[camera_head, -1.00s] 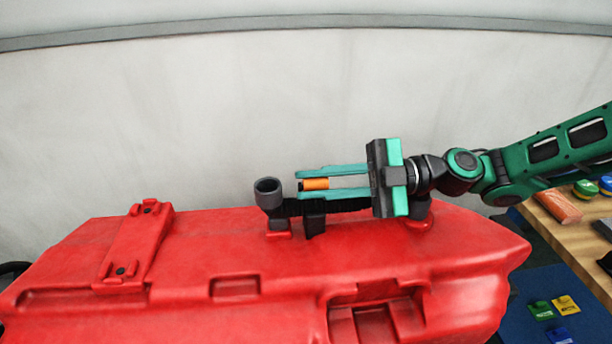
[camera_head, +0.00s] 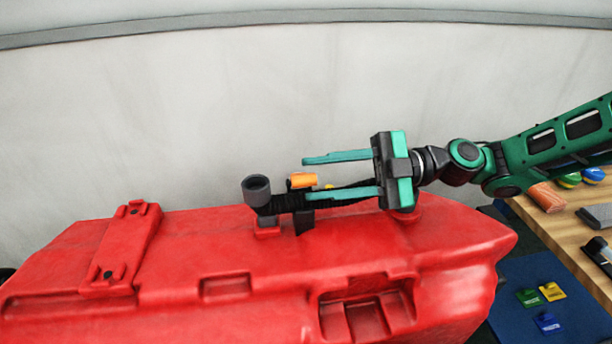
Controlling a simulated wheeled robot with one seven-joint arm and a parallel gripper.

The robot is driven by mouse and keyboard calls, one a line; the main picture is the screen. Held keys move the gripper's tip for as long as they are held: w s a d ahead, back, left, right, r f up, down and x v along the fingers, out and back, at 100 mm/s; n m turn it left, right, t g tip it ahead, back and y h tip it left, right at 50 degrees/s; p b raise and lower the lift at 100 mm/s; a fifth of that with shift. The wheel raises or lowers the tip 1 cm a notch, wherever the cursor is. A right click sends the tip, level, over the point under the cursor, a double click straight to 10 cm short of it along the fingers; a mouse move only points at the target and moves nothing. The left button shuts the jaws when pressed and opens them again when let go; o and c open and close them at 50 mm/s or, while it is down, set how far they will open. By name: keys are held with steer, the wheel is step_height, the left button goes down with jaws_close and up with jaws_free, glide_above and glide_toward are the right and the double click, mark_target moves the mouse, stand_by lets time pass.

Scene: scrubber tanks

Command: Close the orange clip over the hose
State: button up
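The orange clip (camera_head: 302,180) sits above the black ribbed hose (camera_head: 290,202), and its end stands clear of the hose, so it looks raised. My gripper (camera_head: 308,178) comes in from the right and is open wide. Its upper teal finger is above the clip with a gap. Its lower finger overlaps the hose in the picture; whether it touches is unclear. The clip's right end and hinge are partly hidden.
The red tank (camera_head: 230,255) fills the lower view, with a raised red bracket (camera_head: 122,245) at left. A wooden table (camera_head: 560,225) with small objects stands at right, above a blue mat (camera_head: 540,290) with coloured pieces. The space above the tank is clear.

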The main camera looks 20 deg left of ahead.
steer(key=v, duration=0.7)
steer(key=shift+d, duration=0.25)
steer(key=shift+w, duration=0.1)
steer(key=shift+c, duration=0.6)
